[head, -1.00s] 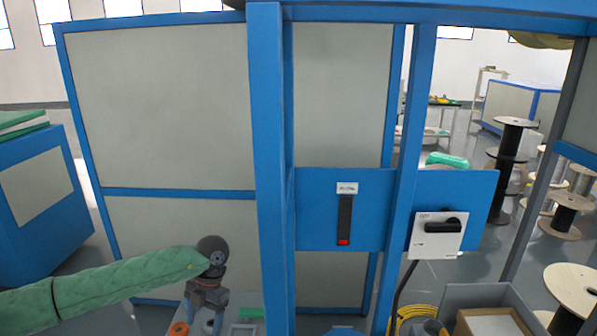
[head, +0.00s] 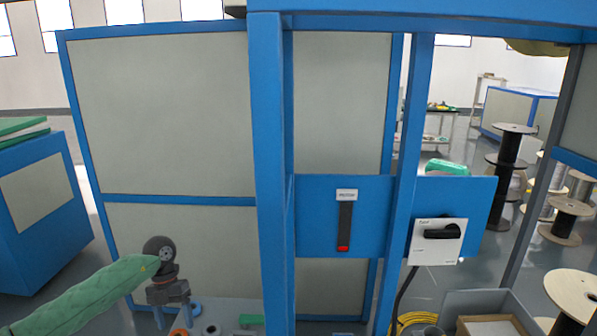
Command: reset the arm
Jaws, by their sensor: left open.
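My left arm (head: 85,296), in a green quilted sleeve, reaches in from the lower left of the head view. My left gripper (head: 173,317) hangs below its dark wrist, with its two fingers apart and pointing down. Nothing shows between the fingers. It is left of the blue frame post, above a low surface with small ring-shaped parts. My right arm and right gripper are out of view.
A blue frame post (head: 268,180) stands close to the right of my left arm. A blue panel (head: 315,215) carries a black lever with a red tip (head: 344,228) and a rotary switch box (head: 437,242). A grey bin (head: 490,301) and cable reels (head: 510,170) are at the right.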

